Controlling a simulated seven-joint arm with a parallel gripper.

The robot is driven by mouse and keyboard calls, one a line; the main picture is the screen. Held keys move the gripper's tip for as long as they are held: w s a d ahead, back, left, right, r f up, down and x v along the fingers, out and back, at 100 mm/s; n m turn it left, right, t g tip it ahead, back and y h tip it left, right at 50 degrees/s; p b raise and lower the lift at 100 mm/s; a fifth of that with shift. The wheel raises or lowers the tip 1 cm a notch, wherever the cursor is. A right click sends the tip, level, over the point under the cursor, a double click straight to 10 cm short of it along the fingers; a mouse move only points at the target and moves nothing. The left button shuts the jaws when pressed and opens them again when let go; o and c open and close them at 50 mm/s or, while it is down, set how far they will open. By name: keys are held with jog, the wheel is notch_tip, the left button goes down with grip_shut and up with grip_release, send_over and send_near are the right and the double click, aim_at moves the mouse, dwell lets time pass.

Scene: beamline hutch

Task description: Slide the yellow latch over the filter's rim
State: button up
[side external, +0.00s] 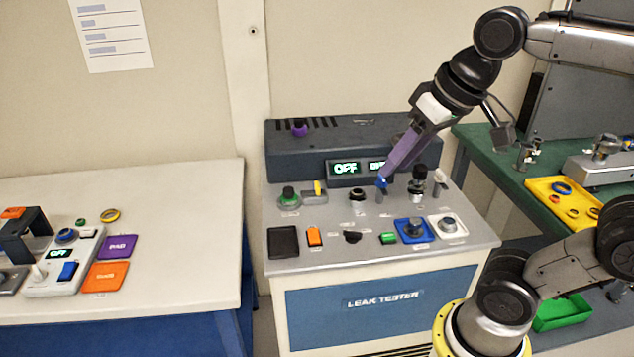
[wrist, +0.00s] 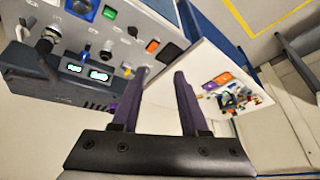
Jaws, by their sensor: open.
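The yellow latch (side external: 318,187) stands upright on the leak tester's top, in the side external view. Just left of it is a round green-rimmed part with a dark knob (side external: 289,197), which looks like the filter. The latch appears beside the rim, not over it. My gripper (side external: 389,168) has long purple fingers pointing down, to the right of both parts and apart from them. In the wrist view my gripper (wrist: 160,74) is open, with an empty gap between the fingers. The latch and filter are hard to make out there, near or behind the left finger.
A blue lever (side external: 382,182), a black socket (side external: 357,194) and dark upright fittings (side external: 418,180) crowd the leak tester's top (side external: 265,256). Its raised display housing (side external: 300,150) stands behind. A white table (side external: 190,200) with pads is at left; a green bench (side external: 490,150) is at right.

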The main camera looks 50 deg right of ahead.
jog(key=w+d+r+m+g, duration=0.1)
jog(key=w+d+r+m, duration=0.2)
jog(key=w, duration=0.6)
jog(key=m+g, duration=0.3)
jog(key=g, duration=0.1)
send_over(317, 184)
notch_tip(317, 184, down, 14)
notch_tip(317, 184, down, 13)
jog(key=shift+s+f, duration=0.1)
jog(key=shift+s, duration=0.05)
grip_shut()
